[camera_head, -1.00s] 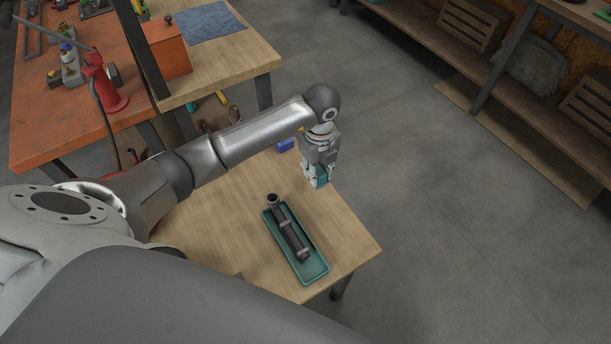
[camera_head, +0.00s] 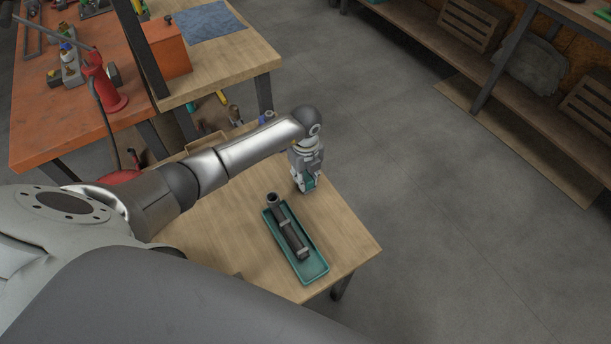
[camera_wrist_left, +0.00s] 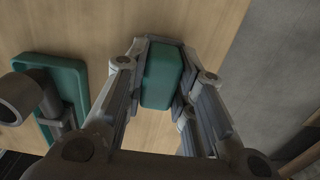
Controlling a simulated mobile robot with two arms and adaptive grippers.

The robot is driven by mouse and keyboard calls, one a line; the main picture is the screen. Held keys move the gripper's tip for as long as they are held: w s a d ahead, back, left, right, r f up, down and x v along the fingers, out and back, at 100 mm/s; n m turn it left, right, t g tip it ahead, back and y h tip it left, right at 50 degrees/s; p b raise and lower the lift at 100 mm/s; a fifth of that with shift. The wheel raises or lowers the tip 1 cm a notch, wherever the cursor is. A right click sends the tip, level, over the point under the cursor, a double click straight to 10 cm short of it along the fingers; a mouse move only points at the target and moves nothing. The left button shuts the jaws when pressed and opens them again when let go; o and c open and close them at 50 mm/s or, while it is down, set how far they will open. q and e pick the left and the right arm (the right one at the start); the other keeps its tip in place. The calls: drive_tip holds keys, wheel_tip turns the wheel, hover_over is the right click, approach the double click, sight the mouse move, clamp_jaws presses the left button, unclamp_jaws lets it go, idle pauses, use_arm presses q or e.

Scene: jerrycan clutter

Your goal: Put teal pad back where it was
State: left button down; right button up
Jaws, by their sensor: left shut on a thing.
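The teal pad (camera_wrist_left: 162,75) is a small rounded block held between the fingers of my left gripper (camera_wrist_left: 165,85) in the left wrist view. In the head view the left gripper (camera_head: 307,186) points down over the wooden table, with a bit of the teal pad (camera_head: 310,182) showing between its fingers. I cannot tell whether the pad touches the table top. My right gripper is not in view.
A teal tray (camera_head: 316,275) with a dark pipe part (camera_head: 289,231) in it lies on the wooden table (camera_head: 225,240), nearer than the gripper. The table's right edge is close, with grey floor beyond. An orange bench (camera_head: 60,130) stands at the left.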

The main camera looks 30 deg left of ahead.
sight(305, 175)
use_arm(q)
drive_tip(key=shift+f, duration=0.2)
drive_tip(key=c, duration=1.2)
unclamp_jaws()
drive_tip(key=shift+r, duration=0.1)
wheel_tip(305, 175, up, 12)
drive_tip(key=shift+r, duration=0.15)
